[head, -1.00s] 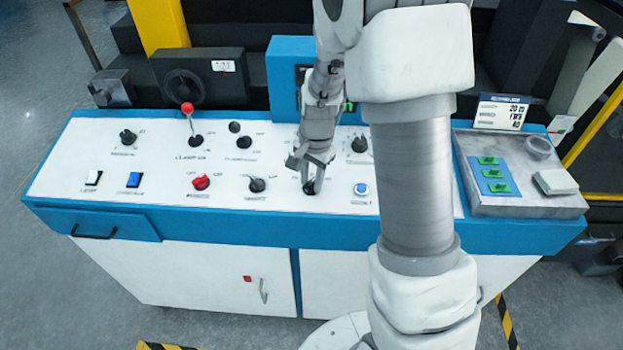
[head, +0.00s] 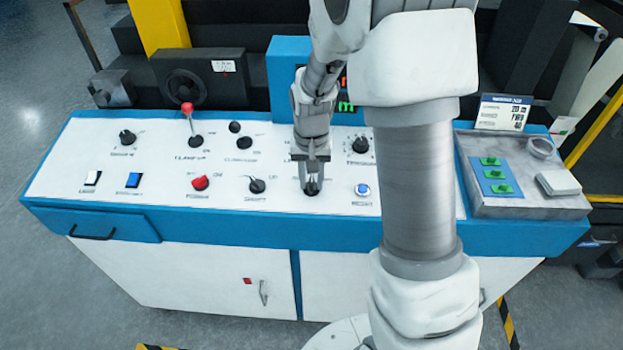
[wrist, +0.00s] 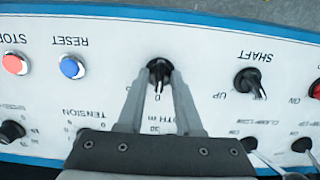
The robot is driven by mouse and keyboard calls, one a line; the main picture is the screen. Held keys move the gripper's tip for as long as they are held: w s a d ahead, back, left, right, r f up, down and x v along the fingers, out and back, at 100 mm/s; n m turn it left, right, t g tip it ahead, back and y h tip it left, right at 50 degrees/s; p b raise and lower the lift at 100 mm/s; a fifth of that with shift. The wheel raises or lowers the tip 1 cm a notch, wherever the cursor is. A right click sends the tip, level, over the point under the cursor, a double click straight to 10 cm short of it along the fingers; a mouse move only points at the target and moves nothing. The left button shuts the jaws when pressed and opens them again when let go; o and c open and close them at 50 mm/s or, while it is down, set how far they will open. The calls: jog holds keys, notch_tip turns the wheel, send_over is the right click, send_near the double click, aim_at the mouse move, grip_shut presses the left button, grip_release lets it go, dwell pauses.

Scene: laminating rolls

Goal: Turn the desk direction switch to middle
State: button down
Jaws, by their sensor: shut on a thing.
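The direction switch is a small black rotary knob (head: 311,189) on the white top of the desk (head: 345,204), in the front row between the shaft knob and the blue reset button. My gripper (head: 312,183) reaches down to it from above. In the wrist view my gripper (wrist: 159,82) has its two fingers closed on the black knob (wrist: 159,64), one on each side. The knob's pointer lies between the fingers and is mostly hidden. Its label is also largely covered, with only a letter showing between the fingers.
The shaft knob (head: 257,186) and the red knob (head: 200,183) are to the left. The blue reset button (head: 362,190) is close on the right. A red-topped lever (head: 188,110) stands up at the back left. A metal tray (head: 460,150) sits at the right end.

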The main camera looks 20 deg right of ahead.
aim_at(311, 187)
jog(key=shift+r, duration=0.1)
jog(key=c, duration=0.9)
grip_release()
notch_tip(311, 187, up, 17)
jog(key=p, duration=0.1)
jog(key=shift+s+a+r, duration=0.15)
jog(key=shift+s+r, duration=0.05)
jog(key=shift+s, duration=0.2)
jog(key=s+r+n+t, duration=0.1)
jog(key=s+r+t, duration=0.1)
jog(key=s, duration=0.8)
jog(key=s+r+n+t, duration=0.2)
jog(key=s+r+t, duration=0.1)
jog(key=s, duration=0.6)
jog(key=shift+s+r+n, duration=0.25)
jog(key=shift+s+n, duration=0.05)
jog(key=shift+s, duration=0.1)
